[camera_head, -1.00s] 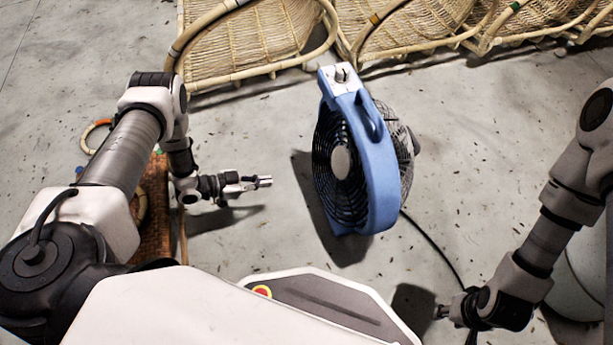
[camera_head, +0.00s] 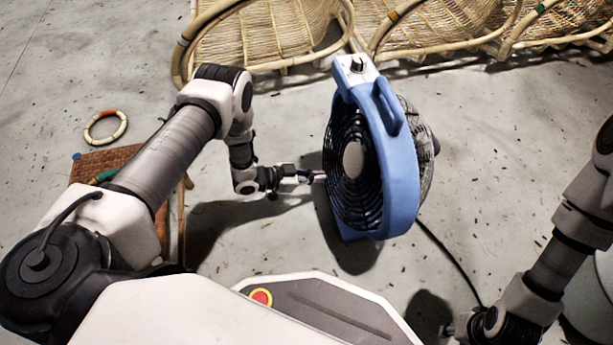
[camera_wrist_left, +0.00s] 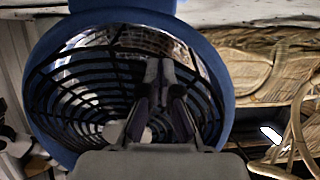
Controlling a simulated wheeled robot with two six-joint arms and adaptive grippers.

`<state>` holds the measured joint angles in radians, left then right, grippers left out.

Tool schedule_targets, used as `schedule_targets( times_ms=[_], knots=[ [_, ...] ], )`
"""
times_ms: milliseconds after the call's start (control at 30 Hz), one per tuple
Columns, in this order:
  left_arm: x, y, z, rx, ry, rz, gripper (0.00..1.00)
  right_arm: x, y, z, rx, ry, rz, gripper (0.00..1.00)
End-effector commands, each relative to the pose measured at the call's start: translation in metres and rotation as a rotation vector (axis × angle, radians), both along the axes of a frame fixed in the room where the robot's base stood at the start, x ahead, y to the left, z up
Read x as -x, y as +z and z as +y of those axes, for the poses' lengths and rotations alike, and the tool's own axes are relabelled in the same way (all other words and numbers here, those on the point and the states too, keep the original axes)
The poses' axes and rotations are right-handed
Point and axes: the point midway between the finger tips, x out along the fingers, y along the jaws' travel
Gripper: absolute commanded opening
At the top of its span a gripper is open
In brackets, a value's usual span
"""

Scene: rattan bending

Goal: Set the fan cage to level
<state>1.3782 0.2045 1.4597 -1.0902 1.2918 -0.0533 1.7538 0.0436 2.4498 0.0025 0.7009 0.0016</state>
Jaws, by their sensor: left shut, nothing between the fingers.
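The fan (camera_head: 392,170) has a blue ring frame, a box with a dial (camera_head: 357,68) on top, and a black round cage (camera_head: 345,185) facing left. It stands on the floor in front of me. The ring leans in the head view; its true tilt is hard to tell. My left gripper (camera_head: 318,177) is shut and empty, with its tips at the front of the cage; I cannot tell whether they touch. In the left wrist view the fingers (camera_wrist_left: 158,75) overlap the cage (camera_wrist_left: 85,100) inside the blue rim (camera_wrist_left: 222,75). My right gripper (camera_head: 449,330) is low at the right, its fingers unclear.
Woven rattan chairs (camera_head: 265,40) line the back. A black cord (camera_head: 450,260) runs from the fan across the floor. A ring (camera_head: 105,127) and a brown woven panel (camera_head: 95,165) lie at the left. Grey floor (camera_head: 530,140) is open right of the fan.

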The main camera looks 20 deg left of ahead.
Motion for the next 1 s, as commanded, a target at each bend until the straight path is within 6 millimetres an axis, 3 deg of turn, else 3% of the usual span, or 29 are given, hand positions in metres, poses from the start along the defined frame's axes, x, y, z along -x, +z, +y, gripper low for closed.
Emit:
schedule_targets(
  times_ms=[267,567,1000],
  knots=[
    [0.0,0.0,0.0,0.0,0.0,0.0,0.0,0.0,0.0,0.0,0.0,0.0,0.0,0.4],
    [-0.019,-0.027,-0.025,-0.001,-0.002,-0.001,0.0,-0.001,-0.023,0.0,0.0,-0.004,-0.002,0.4],
    [-0.022,-0.025,-0.027,-0.001,0.0,-0.001,0.0,-0.001,-0.021,-0.001,0.0,-0.005,-0.003,0.4]
  ],
)
